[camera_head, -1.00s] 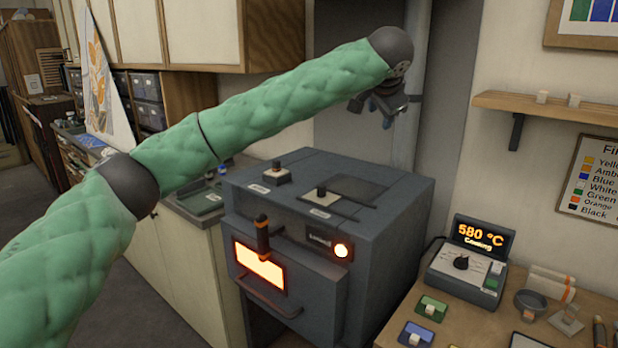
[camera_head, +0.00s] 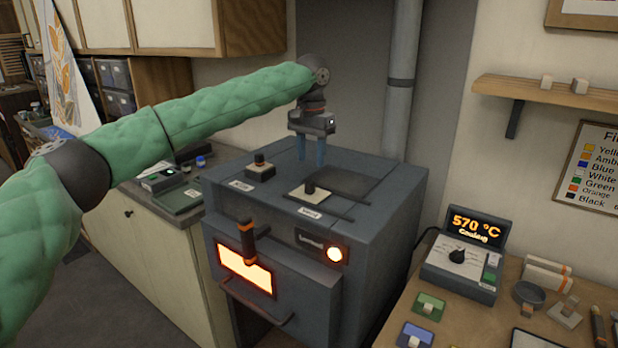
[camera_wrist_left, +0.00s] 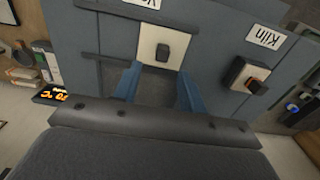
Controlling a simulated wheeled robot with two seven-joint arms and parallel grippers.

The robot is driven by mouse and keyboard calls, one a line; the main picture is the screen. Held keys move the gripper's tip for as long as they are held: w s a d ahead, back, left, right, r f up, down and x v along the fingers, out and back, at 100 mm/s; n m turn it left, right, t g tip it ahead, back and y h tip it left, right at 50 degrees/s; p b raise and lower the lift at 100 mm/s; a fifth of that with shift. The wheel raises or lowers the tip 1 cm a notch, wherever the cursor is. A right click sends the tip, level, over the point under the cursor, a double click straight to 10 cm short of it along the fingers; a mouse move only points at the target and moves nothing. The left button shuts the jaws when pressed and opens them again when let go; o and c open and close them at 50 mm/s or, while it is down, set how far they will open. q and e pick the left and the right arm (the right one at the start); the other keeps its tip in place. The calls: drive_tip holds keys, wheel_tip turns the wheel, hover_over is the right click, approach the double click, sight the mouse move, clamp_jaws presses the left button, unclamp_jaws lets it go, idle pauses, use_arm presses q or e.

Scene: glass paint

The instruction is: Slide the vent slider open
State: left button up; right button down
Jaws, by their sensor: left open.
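The vent slider (camera_head: 299,193) is a cream plate with a black knob, lying between two dark rails on top of the kiln. A vent label lies in front of it. A dark rectangular area (camera_head: 352,186) lies to its right; I cannot tell how deep it is. My left gripper (camera_head: 310,163) is open and empty, fingers pointing down, above and behind the knob. In the left wrist view, the slider (camera_wrist_left: 149,48) lies beyond the open fingers of the gripper (camera_wrist_left: 158,88), its knob roughly in line with the gap between them.
A kiln switch (camera_head: 260,170) on a cream base stands left of the slider. The grey kiln (camera_head: 385,215) has a glowing window and a front handle. A controller (camera_head: 462,265) reading 570 °C stands on the bench at right. A grey pipe (camera_head: 400,100) rises behind.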

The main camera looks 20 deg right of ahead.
sight(310, 181)
use_arm(q)
drive_tip(key=f, duration=0.2)
drive_tip(key=f+p, duration=0.2)
drive_tip(key=f, duration=0.1)
drive_tip(key=shift+w+a+f, duration=0.1)
drive_tip(key=shift+w+f, duration=0.2)
drive_tip(key=shift+f, duration=0.4)
drive_tip(key=shift+w+f+p, duration=0.15)
drive_tip(key=shift+f+p, duration=0.15)
drive_tip(key=shift+f, duration=0.4)
drive_tip(key=shift+r, duration=0.1)
drive_tip(key=shift+c, duration=0.6)
clamp_jaws()
use_arm(e)
wheel_tip(310, 181, down, 6)
drive_tip(key=s+d, duration=0.2)
drive_tip(key=shift+d+r, duration=0.2)
drive_tip(key=shift+r, duration=0.05)
